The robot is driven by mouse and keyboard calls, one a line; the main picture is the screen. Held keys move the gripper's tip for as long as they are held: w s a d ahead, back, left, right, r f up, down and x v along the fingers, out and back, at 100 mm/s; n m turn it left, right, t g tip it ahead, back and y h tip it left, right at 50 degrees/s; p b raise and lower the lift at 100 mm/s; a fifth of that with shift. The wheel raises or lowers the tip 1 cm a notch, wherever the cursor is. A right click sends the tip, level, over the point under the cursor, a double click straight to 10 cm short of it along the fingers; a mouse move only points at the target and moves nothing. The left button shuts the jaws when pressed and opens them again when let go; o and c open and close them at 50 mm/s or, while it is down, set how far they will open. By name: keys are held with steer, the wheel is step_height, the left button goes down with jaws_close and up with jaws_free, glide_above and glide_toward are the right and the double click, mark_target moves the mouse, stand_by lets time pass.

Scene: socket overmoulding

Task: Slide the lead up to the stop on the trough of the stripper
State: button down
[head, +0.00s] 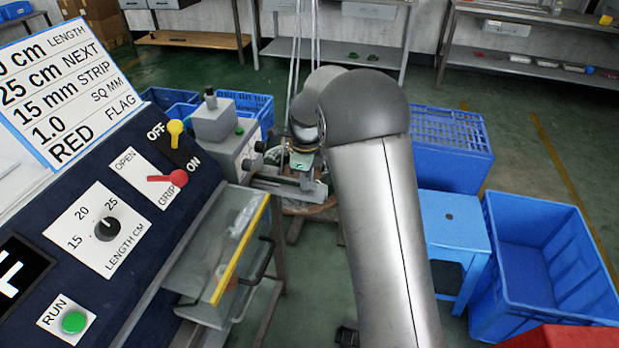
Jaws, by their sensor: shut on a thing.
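The stripper (238,150) is a grey machine with a knob on its face, standing beyond the control panel. Its trough (285,187) sticks out to the right as a narrow grey ledge. My gripper (302,168) is small in the view, right at the trough, partly hidden by my own wrist and arm. It is shut on the lead, but the lead itself is too small and covered to make out. I cannot tell where the lead's end lies relative to the stop.
A control panel (130,190) with a yellow switch (175,128), red lever (178,178) and green button (74,321) fills the left. A clear guard with a yellow edge (240,250) stands before the stripper. Blue crates (545,260) and a blue stool (452,235) stand right.

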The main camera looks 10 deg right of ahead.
steer(key=shift+w+a+p, duration=0.25)
steer(key=shift+w+a, duration=0.1)
steer(key=shift+a, duration=0.3)
steer(key=shift+w+a+p, duration=0.25)
steer(key=shift+w+a, duration=0.05)
steer(key=shift+a, duration=0.35)
steer(key=c, duration=1.3)
jaws_free()
steer(key=shift+o, duration=0.2)
step_height(320, 180, up, 16)
steer(key=p, duration=0.1)
steer(key=s+d+r+n+p, duration=0.2)
steer(key=s+r+n, duration=0.2)
steer(key=s+n, duration=0.3)
steer(key=s+d+f+n+p, duration=0.1)
steer(key=s+f+n+p, duration=0.1)
steer(key=s+n, duration=0.6)
steer(key=s+d+f+n+p, duration=0.1)
steer(key=s+n, duration=0.7)
steer(key=s, duration=1.2)
step_height(320, 180, down, 2)
steer(key=shift+d+f+n+p, duration=0.1)
steer(key=shift+d+n+p, duration=0.15)
steer(key=shift+n+p, duration=0.25)
